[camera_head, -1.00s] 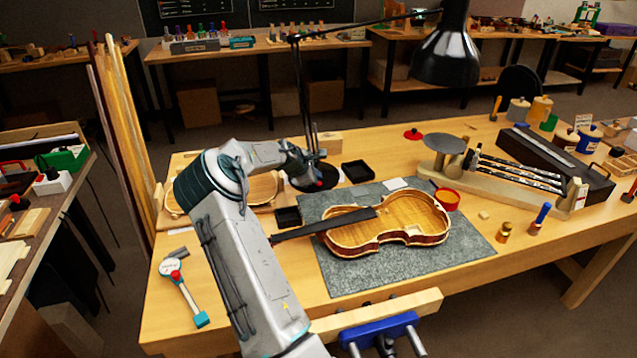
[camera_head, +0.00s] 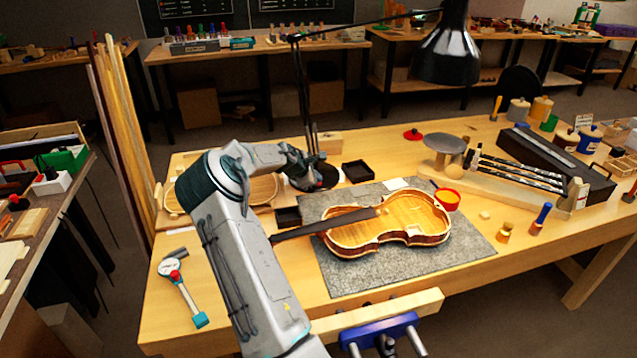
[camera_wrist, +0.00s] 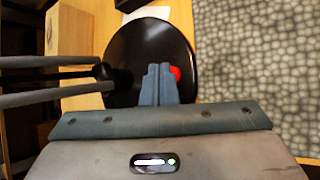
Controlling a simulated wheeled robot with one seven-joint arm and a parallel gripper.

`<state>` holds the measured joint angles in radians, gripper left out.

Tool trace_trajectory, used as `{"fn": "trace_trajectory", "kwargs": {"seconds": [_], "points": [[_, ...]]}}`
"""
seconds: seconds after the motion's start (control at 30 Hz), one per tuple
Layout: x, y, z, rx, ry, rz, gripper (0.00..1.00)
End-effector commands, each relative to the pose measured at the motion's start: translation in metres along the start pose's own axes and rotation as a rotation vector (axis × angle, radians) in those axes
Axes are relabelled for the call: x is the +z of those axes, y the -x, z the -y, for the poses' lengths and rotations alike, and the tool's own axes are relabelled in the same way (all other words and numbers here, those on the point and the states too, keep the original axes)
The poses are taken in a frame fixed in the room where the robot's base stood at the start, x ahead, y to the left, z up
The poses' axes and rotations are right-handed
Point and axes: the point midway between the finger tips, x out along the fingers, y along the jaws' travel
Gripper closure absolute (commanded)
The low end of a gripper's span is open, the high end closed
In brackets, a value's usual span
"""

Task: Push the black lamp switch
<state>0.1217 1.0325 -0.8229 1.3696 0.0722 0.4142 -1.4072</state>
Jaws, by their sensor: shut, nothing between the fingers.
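The black desk lamp stands at the back of the bench, with its round black base (camera_head: 328,178) behind the violin and its black shade (camera_head: 445,55) at upper right. In the wrist view the base (camera_wrist: 130,45) is a dark disc with a red button (camera_wrist: 175,73) on it, partly hidden by my fingers. My gripper (camera_wrist: 160,68) is shut and empty, its fingertips over the base just left of the button. I cannot tell whether they touch the button. In the head view my gripper (camera_head: 312,178) is low at the base, its tips hard to make out.
A violin (camera_head: 405,220) lies on a grey mat (camera_head: 460,257) to the right of my arm. Small black trays (camera_head: 358,171) sit near the lamp base. The lamp's thin posts (camera_wrist: 60,92) rise close to my gripper's left in the wrist view.

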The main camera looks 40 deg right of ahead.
Motion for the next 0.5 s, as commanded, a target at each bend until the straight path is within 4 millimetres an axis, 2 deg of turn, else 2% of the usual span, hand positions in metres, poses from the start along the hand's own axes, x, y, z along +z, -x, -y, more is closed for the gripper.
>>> {"fn": "trace_trajectory", "kwargs": {"seconds": [0.5], "points": [[0.0062, 0.0082, -0.0061, 0.000, 0.000, 0.000, 1.00]]}}
